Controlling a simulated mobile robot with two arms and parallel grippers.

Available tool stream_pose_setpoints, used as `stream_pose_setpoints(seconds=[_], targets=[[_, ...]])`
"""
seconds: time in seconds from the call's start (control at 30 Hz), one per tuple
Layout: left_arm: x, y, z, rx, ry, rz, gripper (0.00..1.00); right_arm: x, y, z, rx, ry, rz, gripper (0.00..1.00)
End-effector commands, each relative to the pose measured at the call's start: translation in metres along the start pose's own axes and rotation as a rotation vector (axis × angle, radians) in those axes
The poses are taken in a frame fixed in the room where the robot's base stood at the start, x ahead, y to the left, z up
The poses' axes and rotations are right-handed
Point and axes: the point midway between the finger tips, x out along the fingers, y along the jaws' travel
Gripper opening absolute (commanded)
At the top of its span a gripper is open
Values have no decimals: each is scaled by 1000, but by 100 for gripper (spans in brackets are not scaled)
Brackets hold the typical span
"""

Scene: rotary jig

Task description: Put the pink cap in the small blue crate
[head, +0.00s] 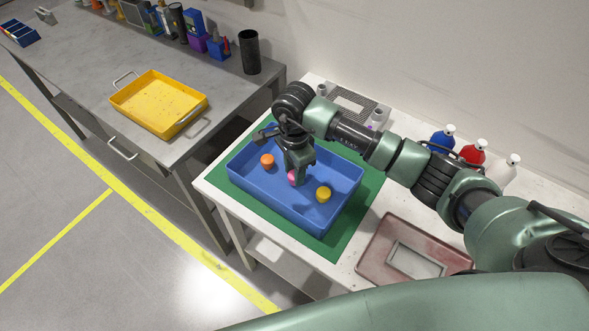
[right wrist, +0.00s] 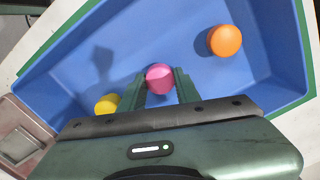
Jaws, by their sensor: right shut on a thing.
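The pink cap (head: 293,177) is between the fingers of my right gripper (head: 299,178), low over the blue crate (head: 256,196). In the right wrist view the pink cap (right wrist: 160,78) sits between the two green fingertips, and the right gripper (right wrist: 160,84) is shut on it. I cannot tell whether the cap touches the crate floor. An orange cap (head: 267,160) and a yellow cap (head: 323,193) lie inside the crate on either side of the gripper. My left gripper is not in view.
The crate stands on a green mat (head: 222,176) on a white table. A reddish tray (head: 376,261) is at the table's right. Several bottles (head: 442,137) stand along the wall. A yellow tray (head: 150,122) sits on the grey bench at left.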

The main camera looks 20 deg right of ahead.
Motion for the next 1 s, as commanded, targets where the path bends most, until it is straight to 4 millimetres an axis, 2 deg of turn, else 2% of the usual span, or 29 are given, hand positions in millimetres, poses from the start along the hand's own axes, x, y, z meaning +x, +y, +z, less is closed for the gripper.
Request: stream_pose_setpoints(seconds=[0.1, 0.13, 0.2, 0.57, 0.63, 0.77, 1.0], targets=[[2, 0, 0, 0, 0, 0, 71, 2, 0, 0, 0, 0, 0, 0], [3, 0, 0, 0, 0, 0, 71, 2, 0, 0, 0, 0, 0, 35], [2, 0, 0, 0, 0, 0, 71, 1, 0, 0, 0, 0, 0, 53], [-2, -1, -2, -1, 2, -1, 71, -2, 0, 0, 0, -1, 0, 53], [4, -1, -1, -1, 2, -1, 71, -6, -1, 0, -1, -1, -4, 53], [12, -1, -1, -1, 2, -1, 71, -26, -1, -1, -3, 2, -6, 53], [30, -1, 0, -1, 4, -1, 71, -78, -2, 0, -1, 2, -7, 53]])
